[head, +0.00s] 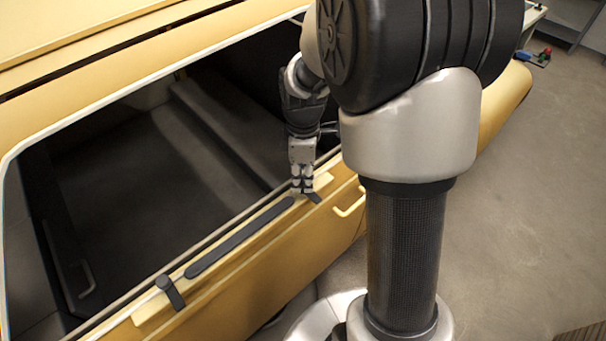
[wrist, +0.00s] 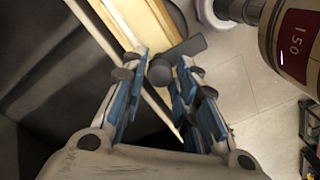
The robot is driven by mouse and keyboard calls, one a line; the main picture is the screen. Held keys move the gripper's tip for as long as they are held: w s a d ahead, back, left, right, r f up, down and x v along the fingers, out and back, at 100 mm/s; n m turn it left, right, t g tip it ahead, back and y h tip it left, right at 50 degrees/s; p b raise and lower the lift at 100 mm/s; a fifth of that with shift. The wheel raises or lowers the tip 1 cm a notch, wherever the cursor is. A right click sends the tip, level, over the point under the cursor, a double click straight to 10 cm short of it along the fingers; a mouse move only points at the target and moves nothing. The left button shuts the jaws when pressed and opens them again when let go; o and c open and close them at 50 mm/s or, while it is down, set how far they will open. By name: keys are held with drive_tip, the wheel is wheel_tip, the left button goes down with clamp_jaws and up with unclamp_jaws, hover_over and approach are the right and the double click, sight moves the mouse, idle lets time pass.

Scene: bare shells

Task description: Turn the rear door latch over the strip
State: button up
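A long black strip (head: 240,238) lies along the yellow sill below the window opening. A dark latch (head: 168,288) at its near left end points down across the sill, clear of the strip. A second dark latch (head: 314,198) at the far right end is mostly hidden by my gripper (head: 302,186); its visible arm points down and right, off the strip. In the wrist view, my gripper (wrist: 160,88) has its blue-padded fingers apart, with this latch's round knob (wrist: 159,72) between or just beyond the tips. Contact cannot be told. I cannot tell which latch is the rear one.
The yellow body shell (head: 230,298) has a large open window with a dark interior behind the sill. A pale door handle (head: 350,206) sticks out just right of my gripper. Open floor (head: 530,210) lies to the right, with small coloured items (head: 540,57) far back.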

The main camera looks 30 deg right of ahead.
clamp_jaws()
drive_tip(key=shift+m, duration=0.3)
drive_tip(key=m, duration=0.3)
drive_tip(key=shift+m+b, duration=0.3)
drive_tip(key=shift+b, duration=0.1)
drive_tip(key=m, duration=0.3)
drive_tip(key=shift+m+b, duration=0.3)
drive_tip(key=shift+m, duration=0.1)
drive_tip(key=m, duration=0.5)
drive_tip(key=shift+b, duration=0.3)
drive_tip(key=m, duration=0.5)
drive_tip(key=shift+m, duration=0.4)
drive_tip(key=shift+o, duration=2.3)
unclamp_jaws()
